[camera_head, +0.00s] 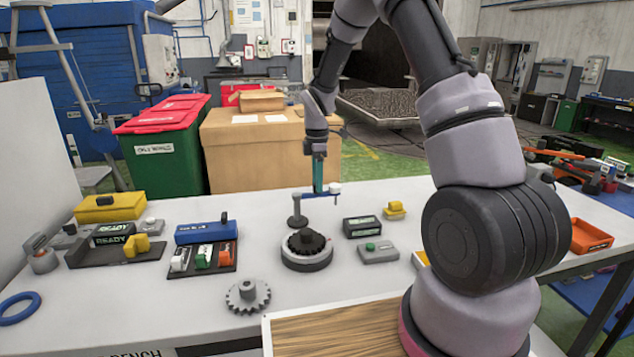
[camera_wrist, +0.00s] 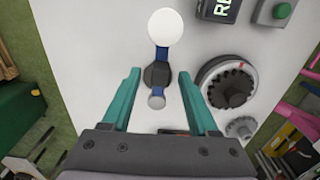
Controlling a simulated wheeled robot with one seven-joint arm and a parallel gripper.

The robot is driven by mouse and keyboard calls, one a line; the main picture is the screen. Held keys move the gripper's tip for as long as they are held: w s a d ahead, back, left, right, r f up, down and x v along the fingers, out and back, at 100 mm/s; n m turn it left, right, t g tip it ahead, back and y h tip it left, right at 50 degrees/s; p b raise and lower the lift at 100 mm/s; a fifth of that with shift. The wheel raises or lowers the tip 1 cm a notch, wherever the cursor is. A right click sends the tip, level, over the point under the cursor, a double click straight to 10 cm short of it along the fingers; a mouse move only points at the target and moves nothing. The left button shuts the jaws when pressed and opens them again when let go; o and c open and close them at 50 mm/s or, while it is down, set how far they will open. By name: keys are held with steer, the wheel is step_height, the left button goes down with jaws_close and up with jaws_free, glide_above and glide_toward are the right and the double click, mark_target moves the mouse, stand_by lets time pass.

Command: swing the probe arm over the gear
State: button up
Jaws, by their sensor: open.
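The probe arm is a thin blue bar (camera_head: 318,193) on a dark post with a round base (camera_head: 297,222), behind the gear. A white knob (camera_head: 334,187) tops its right end. In the wrist view the white knob (camera_wrist: 165,27) and dark pivot (camera_wrist: 158,76) show, with the bar pointing up, away from the gear. The dark toothed gear (camera_head: 306,242) sits on a round grey turntable (camera_head: 306,263); the gear also shows right of my gripper in the wrist view (camera_wrist: 232,88). My gripper (camera_head: 318,189) is open, its teal fingers (camera_wrist: 159,73) either side of the pivot in the picture; contact is unclear.
A loose grey gear (camera_head: 248,295) lies in front of the turntable. Right are a black READY box, a grey box with a green button (camera_head: 378,252) and a yellow block (camera_head: 395,210). Left is a tray with coloured switches (camera_head: 203,258).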

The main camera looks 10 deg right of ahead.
steer(key=shift+f, duration=0.35)
jaws_close()
stand_by(1.2)
